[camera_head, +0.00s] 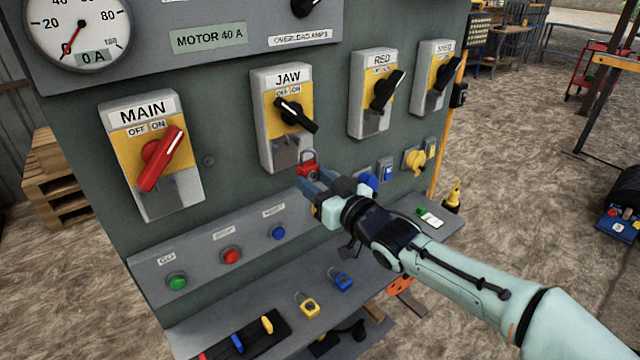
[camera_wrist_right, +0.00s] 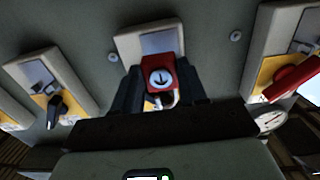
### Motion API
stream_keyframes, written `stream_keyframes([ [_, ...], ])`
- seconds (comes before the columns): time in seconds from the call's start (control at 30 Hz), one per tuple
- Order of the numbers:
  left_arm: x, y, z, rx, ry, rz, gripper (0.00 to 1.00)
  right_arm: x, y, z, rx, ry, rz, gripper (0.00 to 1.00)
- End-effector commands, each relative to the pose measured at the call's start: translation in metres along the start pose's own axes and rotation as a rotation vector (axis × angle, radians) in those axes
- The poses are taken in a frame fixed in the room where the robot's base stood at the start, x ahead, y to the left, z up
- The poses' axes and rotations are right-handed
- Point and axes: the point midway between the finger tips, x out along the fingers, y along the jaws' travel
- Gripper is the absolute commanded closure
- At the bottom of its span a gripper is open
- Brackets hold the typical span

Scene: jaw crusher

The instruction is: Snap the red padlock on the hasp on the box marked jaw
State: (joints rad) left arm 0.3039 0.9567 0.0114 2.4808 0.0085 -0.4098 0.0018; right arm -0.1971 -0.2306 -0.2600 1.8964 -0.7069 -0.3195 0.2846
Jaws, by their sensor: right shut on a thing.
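The red padlock (camera_head: 308,170) is between the fingertips of my right gripper (camera_head: 314,184), which is shut on it. Its shackle points up, by the lower right edge of the box marked JAW (camera_head: 265,125). In the right wrist view, the padlock (camera_wrist_right: 161,76) sits between both dark fingers (camera_wrist_right: 160,88), in front of that box's pale lower part (camera_wrist_right: 150,43). I cannot tell whether the shackle passes through the hasp or is closed. The JAW box's black handle (camera_head: 294,113) slants down to the right. My left gripper is not in view.
Boxes marked MAIN (camera_head: 128,148) and RED (camera_head: 358,118) flank the JAW box. Below, the shelf (camera_head: 255,307) holds a yellow padlock (camera_head: 308,308), a blue padlock (camera_head: 342,281) and a black rack (camera_head: 262,345). Push buttons (camera_head: 231,256) line a sloping panel under MAIN.

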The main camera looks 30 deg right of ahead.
Motion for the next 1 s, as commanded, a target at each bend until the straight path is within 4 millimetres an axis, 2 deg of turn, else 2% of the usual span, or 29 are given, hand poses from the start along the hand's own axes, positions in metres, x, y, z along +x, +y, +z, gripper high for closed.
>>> stream_keyframes([
  [0.3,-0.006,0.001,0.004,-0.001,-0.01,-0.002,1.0,0.031,0.0,-0.001,-0.001,0.0,0.0,0.9],
  [0.5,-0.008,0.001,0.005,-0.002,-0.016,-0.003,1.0,0.042,0.0,-0.001,-0.001,0.001,0.0,0.9],
  [1.0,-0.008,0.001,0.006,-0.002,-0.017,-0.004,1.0,0.045,0.0,0.0,-0.001,0.001,0.0,0.9],
])
